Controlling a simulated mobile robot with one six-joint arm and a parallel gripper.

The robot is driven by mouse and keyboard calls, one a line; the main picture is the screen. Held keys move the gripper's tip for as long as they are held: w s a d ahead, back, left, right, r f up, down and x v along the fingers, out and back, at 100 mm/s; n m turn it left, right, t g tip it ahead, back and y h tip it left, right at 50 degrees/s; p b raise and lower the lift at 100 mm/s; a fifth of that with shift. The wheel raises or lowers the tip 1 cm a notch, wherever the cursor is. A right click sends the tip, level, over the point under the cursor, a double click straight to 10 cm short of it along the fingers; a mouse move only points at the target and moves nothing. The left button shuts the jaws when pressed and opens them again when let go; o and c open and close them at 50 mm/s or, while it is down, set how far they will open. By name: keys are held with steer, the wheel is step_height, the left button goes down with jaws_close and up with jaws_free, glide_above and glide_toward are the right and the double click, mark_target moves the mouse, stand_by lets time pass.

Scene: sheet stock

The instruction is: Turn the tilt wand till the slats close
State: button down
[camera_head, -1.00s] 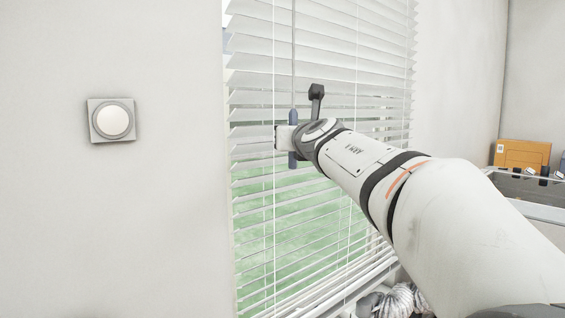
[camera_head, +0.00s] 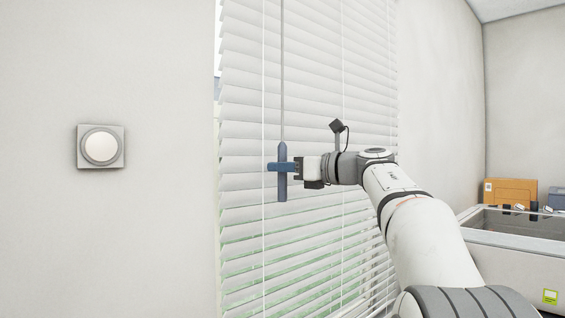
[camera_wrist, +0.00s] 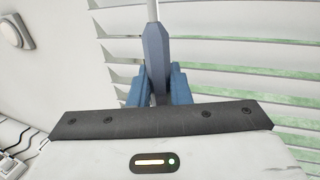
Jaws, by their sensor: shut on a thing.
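The tilt wand is a thin grey rod with a blue handle (camera_head: 282,190) that hangs in front of the white blind (camera_head: 300,125). My gripper (camera_head: 282,166) reaches in from the right and is shut on the handle. In the wrist view its blue fingers sit on both sides of the handle (camera_wrist: 155,55). The upper slats lie nearly flat against one another. The lower slats still show narrow gaps with green behind them, in both views.
A round white knob on a square grey plate (camera_head: 101,147) is on the wall at left. At right stand a grey open-topped bin (camera_head: 515,222) and an orange-brown box (camera_head: 510,191). The wall between knob and blind is bare.

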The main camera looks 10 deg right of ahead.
steer(key=n+g+y+p, duration=0.2)
steer(key=g, duration=0.1)
steer(key=n+g+y+p, duration=0.2)
steer(key=n+g, duration=0.1)
steer(key=g, duration=0.1)
steer(key=shift+w+r+p, duration=0.15)
steer(key=shift+r+p, duration=0.05)
steer(key=shift+p, duration=0.1)
steer(key=shift+f+n+g+y+p, duration=0.15)
steer(key=shift+n+g+y+p, duration=0.15)
steer(key=shift+n+g+p, duration=1.6)
steer(key=shift+g+b, duration=0.45)
steer(key=shift+g, duration=0.35)
steer(key=c, duration=1.3)
jaws_free()
steer(key=shift+c, duration=0.2)
